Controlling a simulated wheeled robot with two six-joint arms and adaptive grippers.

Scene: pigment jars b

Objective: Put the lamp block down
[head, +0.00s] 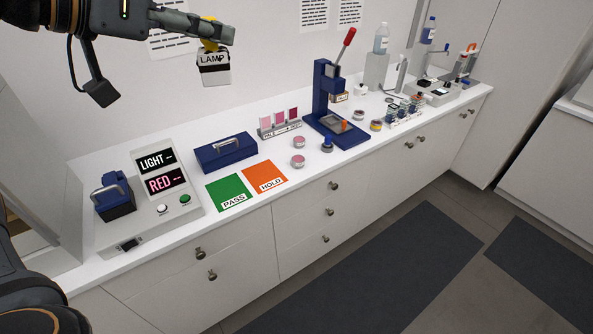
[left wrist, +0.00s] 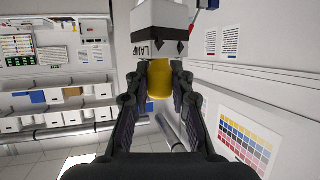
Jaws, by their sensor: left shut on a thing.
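The lamp block (head: 214,66) is a white block with a dark band, the word LAMP and a yellow grip on top. In the head view it hangs in the air in front of the back wall, above the counter. My left gripper (head: 214,40) is shut on its yellow grip. In the left wrist view the lamp block (left wrist: 158,40) is beyond the fingertips of the left gripper (left wrist: 158,80), with the yellow part between the fingers. My right gripper is not in view.
Bare counter lies behind the blue box.

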